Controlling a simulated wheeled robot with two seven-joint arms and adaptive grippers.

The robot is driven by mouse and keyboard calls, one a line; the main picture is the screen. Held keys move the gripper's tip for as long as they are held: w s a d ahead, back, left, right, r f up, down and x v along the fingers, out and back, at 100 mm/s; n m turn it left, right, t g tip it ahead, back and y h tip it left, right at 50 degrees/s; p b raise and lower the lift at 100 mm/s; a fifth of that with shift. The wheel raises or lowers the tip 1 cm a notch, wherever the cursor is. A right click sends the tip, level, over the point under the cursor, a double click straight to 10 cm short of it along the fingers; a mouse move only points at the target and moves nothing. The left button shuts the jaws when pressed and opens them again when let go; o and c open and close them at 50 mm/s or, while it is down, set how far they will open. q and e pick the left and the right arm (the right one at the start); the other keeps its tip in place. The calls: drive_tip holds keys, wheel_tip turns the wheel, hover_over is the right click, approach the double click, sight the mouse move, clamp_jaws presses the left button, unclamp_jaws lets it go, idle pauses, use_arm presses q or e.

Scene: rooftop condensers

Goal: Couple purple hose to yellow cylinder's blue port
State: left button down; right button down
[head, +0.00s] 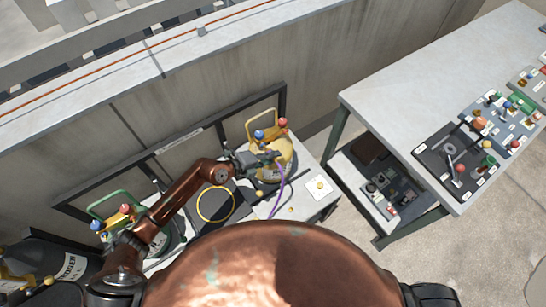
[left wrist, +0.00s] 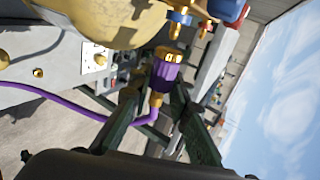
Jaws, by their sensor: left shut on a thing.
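The yellow cylinder (head: 268,172) stands on the low bench, with a blue knob (head: 259,134) and a red knob (head: 283,122) on top. My left gripper (head: 272,157) is in front of its upper part. In the left wrist view, my left gripper (left wrist: 155,103) is shut on the purple hose's coupling (left wrist: 164,75), a ribbed purple sleeve with a brass end. The purple hose (left wrist: 55,97) trails left from it. The coupling's open end points up, just below a blue-collared brass port (left wrist: 178,22); a small gap seems to separate them. My right gripper is not in view.
A green-handled cylinder (head: 165,240) with red and blue knobs stands left. A yellow ring (head: 215,204) lies on a dark panel between. A grey table (head: 420,85) with loose fittings and a lower shelf stands right. The parapet wall (head: 215,95) rises behind.

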sight(264, 146)
use_arm(q)
drive_tip(key=shift+p, duration=0.4)
idle(0.5)
drive_tip(key=shift+w+a, duration=0.8)
drive_tip(key=shift+w, duration=0.35)
idle(1.9)
drive_tip(key=c, duration=1.7)
unclamp_jaws()
